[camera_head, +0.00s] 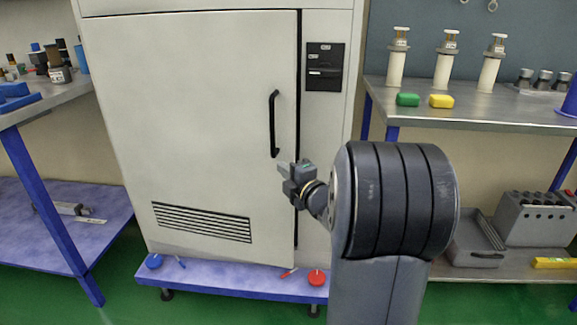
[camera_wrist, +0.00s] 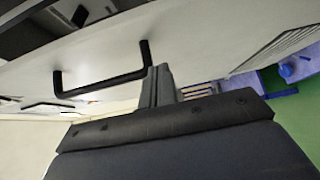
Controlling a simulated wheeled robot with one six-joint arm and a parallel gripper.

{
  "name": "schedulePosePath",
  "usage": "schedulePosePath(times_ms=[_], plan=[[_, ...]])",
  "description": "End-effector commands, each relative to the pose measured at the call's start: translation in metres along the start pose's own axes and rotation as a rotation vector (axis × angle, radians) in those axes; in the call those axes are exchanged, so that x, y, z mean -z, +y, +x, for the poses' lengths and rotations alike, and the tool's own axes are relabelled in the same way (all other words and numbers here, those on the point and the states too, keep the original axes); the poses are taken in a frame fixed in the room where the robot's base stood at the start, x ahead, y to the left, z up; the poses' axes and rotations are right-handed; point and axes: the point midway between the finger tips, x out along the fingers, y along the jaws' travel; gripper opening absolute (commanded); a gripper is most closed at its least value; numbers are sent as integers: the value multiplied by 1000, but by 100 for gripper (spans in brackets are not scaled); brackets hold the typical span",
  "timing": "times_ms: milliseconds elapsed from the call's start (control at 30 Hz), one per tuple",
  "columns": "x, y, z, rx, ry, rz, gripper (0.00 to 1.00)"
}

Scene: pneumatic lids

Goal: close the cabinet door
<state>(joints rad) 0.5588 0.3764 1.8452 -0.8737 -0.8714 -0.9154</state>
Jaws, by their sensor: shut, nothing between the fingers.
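The tall off-white cabinet's door (camera_head: 190,110) fills the middle of the head view, with a dark gap along its right edge. It looks slightly ajar, its lower right corner standing a little forward. A black bar handle (camera_head: 273,125) is on the door's right side; it also shows in the wrist view (camera_wrist: 100,88). My gripper (camera_head: 283,168) is just below the handle's lower end, in front of the door near its right edge. In the wrist view its fingers (camera_wrist: 158,78) are together and empty, beside one end of the handle. I cannot tell whether they touch the door.
A steel bench (camera_head: 480,105) with white cylinders and green and yellow blocks stands at the right. A workbench with blue legs (camera_head: 45,105) stands at the left. A low blue platform (camera_head: 225,278) under the cabinet holds a red disc (camera_head: 317,278) and a blue disc (camera_head: 154,261).

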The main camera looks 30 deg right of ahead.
Motion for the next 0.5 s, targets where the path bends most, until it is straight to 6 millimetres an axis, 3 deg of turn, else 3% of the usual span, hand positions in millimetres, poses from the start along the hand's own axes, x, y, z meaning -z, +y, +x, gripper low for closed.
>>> schedulePosePath(times_ms=[200,500], plan=[[-20,-1,23,0,-2,0,0],[-29,0,31,1,-2,1,0]])
